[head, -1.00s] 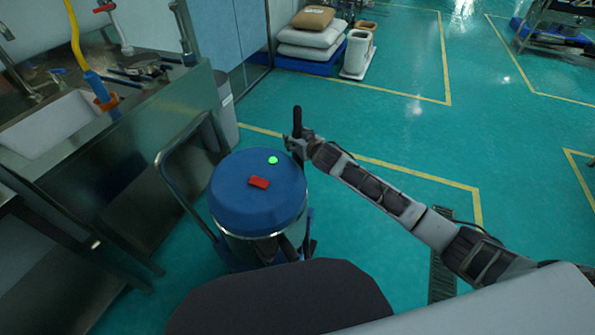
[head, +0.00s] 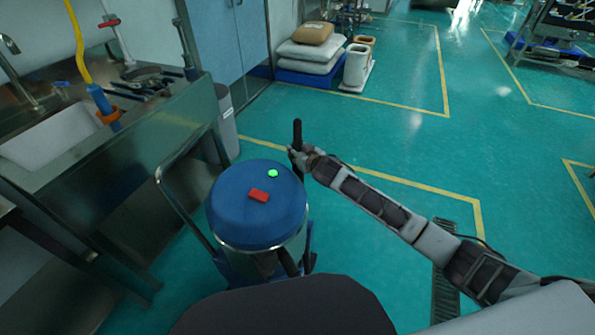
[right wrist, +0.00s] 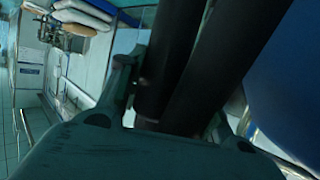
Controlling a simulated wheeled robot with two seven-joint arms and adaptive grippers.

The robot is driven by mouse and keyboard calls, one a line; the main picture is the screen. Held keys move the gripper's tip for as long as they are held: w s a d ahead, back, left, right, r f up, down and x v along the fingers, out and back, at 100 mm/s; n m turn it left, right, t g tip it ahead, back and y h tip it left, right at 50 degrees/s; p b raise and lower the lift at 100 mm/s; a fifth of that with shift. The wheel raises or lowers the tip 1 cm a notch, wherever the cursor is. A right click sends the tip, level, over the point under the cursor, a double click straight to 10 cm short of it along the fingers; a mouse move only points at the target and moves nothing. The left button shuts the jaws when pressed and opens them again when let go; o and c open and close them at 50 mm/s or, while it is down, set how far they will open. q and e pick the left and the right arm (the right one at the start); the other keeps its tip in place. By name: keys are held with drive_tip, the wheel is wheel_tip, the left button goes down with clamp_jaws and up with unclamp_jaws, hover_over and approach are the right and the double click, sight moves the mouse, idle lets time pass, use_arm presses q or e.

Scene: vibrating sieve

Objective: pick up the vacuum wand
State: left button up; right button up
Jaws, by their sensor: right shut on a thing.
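The vacuum has a blue round lid (head: 232,215) with a red switch and a green light, on a metal drum with a push handle. The vacuum wand (head: 297,134) is a dark upright tube at the drum's right side, its top showing above my right gripper (head: 298,155). The gripper is shut on the wand. In the right wrist view, the black wand (right wrist: 172,60) passes between the fingers (right wrist: 170,105), with another dark tube beside it. The wand's lower part is mostly hidden in the head view. My left gripper is not in view.
A steel sink bench (head: 130,165) stands at the left, with a yellow hose (head: 76,45) and tools. A grey bin (head: 226,120) is behind the vacuum. Sacks (head: 312,48) lie on a blue pallet at the back. The green floor at the right is mostly clear.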

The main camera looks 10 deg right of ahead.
drive_tip(key=shift+r, duration=0.2)
drive_tip(key=shift+r, duration=0.5)
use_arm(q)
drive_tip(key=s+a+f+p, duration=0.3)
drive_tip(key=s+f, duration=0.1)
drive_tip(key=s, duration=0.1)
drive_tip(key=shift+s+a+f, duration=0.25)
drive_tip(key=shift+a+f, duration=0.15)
use_arm(e)
wheel_tip(320, 180, up, 17)
drive_tip(key=shift+f, duration=0.15)
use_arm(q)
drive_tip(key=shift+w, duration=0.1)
